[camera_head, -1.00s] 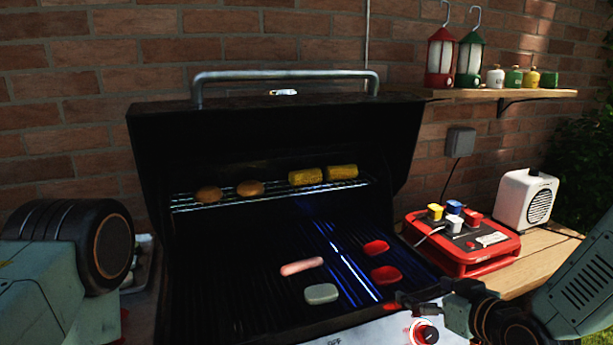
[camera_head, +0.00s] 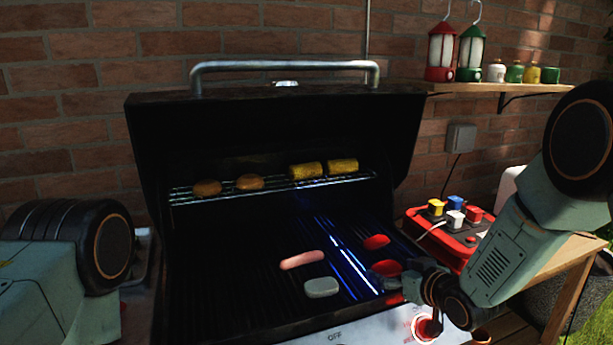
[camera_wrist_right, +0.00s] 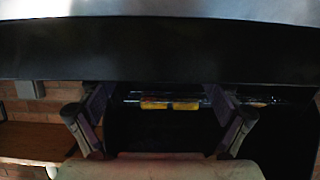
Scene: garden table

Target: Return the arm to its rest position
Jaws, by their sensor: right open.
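My right arm comes in from the right, and its gripper (camera_head: 388,282) is over the right front part of the open grill (camera_head: 215,320). In the right wrist view the gripper (camera_wrist_right: 162,98) has its fingers spread wide, with nothing between them. In the head view it partly covers one red patty (camera_head: 386,267); another red patty (camera_head: 376,241) lies just behind. A pink sausage (camera_head: 302,260) and a grey patty (camera_head: 321,287) lie on the grate to its left. Of my left arm only a thick link shows at the left edge; its gripper is out of view.
The raised grill lid (camera_head: 270,125) stands behind. Two buns (camera_head: 249,182) and two corn pieces (camera_head: 342,166) sit on the upper rack. A red power box (camera_head: 452,250) with plugs is on the wooden side table (camera_head: 545,268). A control knob (camera_head: 428,328) is below the gripper.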

